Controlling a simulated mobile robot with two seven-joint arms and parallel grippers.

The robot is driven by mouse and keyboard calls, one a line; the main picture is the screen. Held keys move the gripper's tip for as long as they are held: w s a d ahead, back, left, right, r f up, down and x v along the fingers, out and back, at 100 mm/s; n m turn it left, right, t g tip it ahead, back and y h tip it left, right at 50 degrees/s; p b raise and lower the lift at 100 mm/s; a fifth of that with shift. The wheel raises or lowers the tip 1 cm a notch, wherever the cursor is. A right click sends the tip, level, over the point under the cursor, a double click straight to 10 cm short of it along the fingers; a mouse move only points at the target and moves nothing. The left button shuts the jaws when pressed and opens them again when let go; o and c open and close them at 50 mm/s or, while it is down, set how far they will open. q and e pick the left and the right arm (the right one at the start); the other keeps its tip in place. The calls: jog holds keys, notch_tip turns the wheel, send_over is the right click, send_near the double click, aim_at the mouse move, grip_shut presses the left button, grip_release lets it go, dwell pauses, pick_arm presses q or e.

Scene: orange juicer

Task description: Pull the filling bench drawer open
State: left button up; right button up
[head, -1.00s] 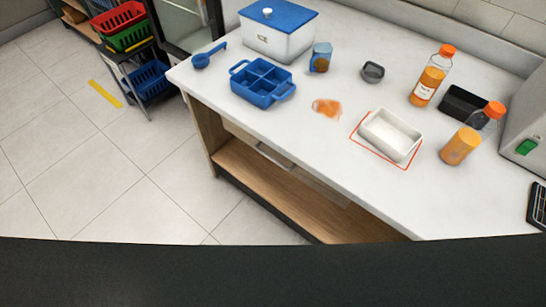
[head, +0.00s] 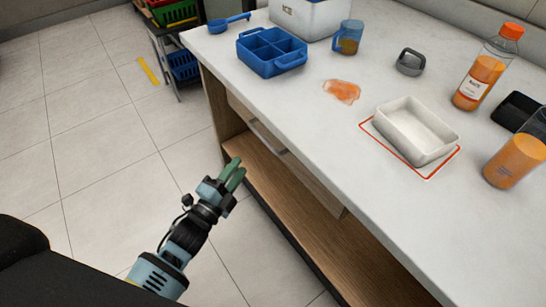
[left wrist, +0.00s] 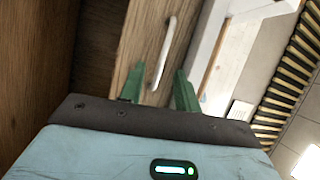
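The filling bench drawer (head: 308,176) sits under the white worktop, and its wooden front looks flush with the bench. Its grey bar handle (head: 268,137) runs along the front. My left gripper (head: 234,168) is in front of the bench, below and left of the handle in the head view, apart from it. In the left wrist view the green fingers (left wrist: 159,90) are spread with nothing between them. The pale handle (left wrist: 164,52) shows ahead of them, against the wooden drawer front (left wrist: 140,38). My right gripper is not in view.
An open wooden shelf (head: 290,210) lies below the drawer. On the worktop stand a blue divided caddy (head: 270,52), a blue jug (head: 348,38), a white tray (head: 415,130) and juice bottles (head: 480,75). The tiled floor (head: 90,150) left of the bench is clear.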

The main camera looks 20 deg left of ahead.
pick_arm(q)
jog(key=w+d+r+m, duration=0.1)
jog(key=w+d+r, duration=0.1)
jog(key=w, duration=0.6)
jog(key=shift+w+d+t+h+b, duration=0.3)
jog(key=shift+w+d+b, duration=0.05)
jog(key=shift+d+b, duration=0.1)
grip_shut()
